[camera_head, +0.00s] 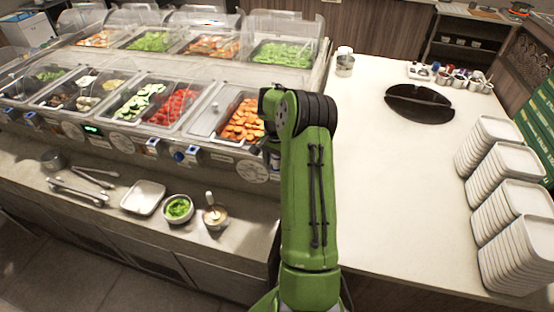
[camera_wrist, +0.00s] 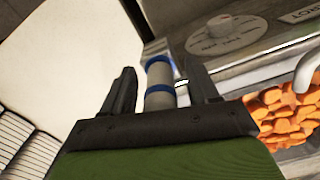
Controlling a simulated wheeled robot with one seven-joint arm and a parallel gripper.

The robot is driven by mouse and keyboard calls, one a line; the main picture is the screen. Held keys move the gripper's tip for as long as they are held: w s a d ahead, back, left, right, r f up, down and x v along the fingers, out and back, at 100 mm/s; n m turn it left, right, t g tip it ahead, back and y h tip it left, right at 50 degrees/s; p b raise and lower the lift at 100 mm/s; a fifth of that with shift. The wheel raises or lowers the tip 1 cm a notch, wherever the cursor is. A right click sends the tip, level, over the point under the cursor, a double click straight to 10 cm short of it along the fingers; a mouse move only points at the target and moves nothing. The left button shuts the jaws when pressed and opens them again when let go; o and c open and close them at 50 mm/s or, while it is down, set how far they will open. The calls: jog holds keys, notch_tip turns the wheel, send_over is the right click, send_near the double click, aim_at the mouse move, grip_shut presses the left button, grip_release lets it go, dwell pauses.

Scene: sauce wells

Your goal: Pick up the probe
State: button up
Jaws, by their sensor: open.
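A pale grey cylinder with blue bands, which looks like the probe (camera_wrist: 159,98), shows in the wrist view. It stands out from the counter's metal front panel. My gripper (camera_wrist: 160,68) is open, with one dark finger on each side of the probe. The probe appears between the fingers, with a visible gap to each of them. Similar blue-and-white pieces (camera_head: 191,154) show further left along the panel there.
A pan of orange cubes (camera_head: 244,121) lies just left of my arm, among several food pans. A bowl of greens (camera_head: 178,209) and a small pot (camera_head: 215,216) stand on the front ledge.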

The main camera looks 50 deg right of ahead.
grip_shut()
notch_tip(320, 180, up, 10)
jog(key=shift+a+r, duration=0.1)
dwell(0.5)
